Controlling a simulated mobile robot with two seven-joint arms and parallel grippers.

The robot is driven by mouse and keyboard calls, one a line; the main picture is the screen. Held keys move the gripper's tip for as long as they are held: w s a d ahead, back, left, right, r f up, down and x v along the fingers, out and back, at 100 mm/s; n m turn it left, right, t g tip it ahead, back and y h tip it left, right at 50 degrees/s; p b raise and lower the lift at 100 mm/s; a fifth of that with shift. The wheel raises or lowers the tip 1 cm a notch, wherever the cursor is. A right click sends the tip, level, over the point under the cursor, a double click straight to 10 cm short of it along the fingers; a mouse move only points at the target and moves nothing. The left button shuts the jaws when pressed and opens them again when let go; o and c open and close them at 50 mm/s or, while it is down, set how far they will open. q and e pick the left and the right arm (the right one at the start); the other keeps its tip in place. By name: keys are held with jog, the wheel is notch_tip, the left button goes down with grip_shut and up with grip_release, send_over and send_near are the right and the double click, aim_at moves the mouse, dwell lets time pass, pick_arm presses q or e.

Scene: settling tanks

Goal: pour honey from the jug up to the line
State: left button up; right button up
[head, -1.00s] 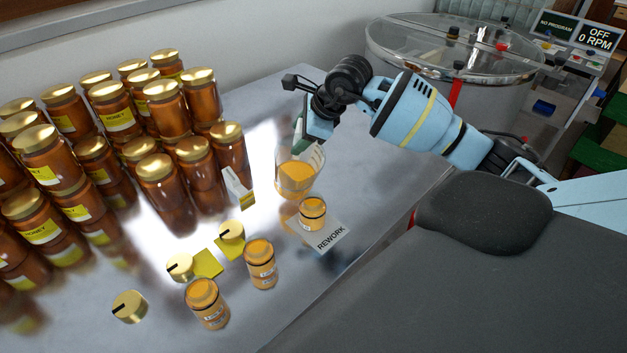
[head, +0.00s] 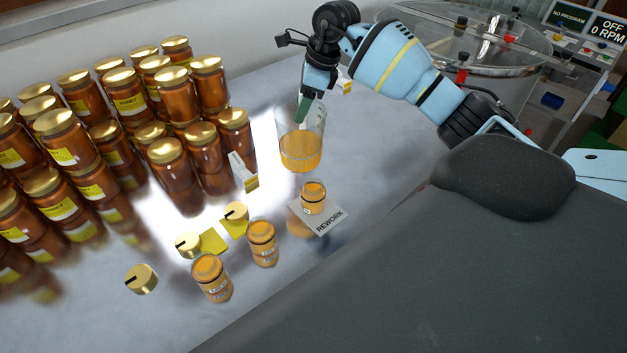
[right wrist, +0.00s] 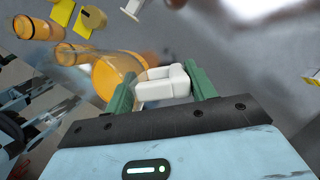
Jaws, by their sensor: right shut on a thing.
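The clear jug (head: 301,152) holds amber honey in its lower part. My right gripper (head: 306,106) is shut on its pale handle (right wrist: 163,84), which shows between the green fingers in the right wrist view. The jug looks near upright, behind a small jar (head: 313,199) on the REWORK card (head: 329,221); an orange reflection suggests it is off the table. Two more small jars, one (head: 262,244) and another (head: 212,279), stand front left. All three look filled with honey and have dark bands; exact levels are too small to tell. My left gripper is not in view.
Several tall gold-lidded honey jars (head: 173,175) are stacked at the left. Three loose gold lids, one of them nearest the front (head: 141,279), and a yellow card (head: 213,241) lie near the small jars. A folded white card (head: 243,172) stands beside the stack. A steel tank (head: 470,40) is behind.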

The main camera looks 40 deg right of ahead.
notch_tip(320, 180, up, 4)
jog(key=shift+f+p, duration=0.25)
jog(key=shift+p, duration=0.05)
jog(key=shift+r, duration=0.75)
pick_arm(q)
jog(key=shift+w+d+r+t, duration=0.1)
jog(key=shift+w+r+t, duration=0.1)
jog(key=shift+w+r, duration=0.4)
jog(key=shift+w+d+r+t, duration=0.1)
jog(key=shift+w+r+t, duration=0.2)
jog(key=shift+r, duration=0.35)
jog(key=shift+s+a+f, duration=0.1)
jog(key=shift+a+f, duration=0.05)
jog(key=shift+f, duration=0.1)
pick_arm(e)
jog(key=shift+f, duration=0.1)
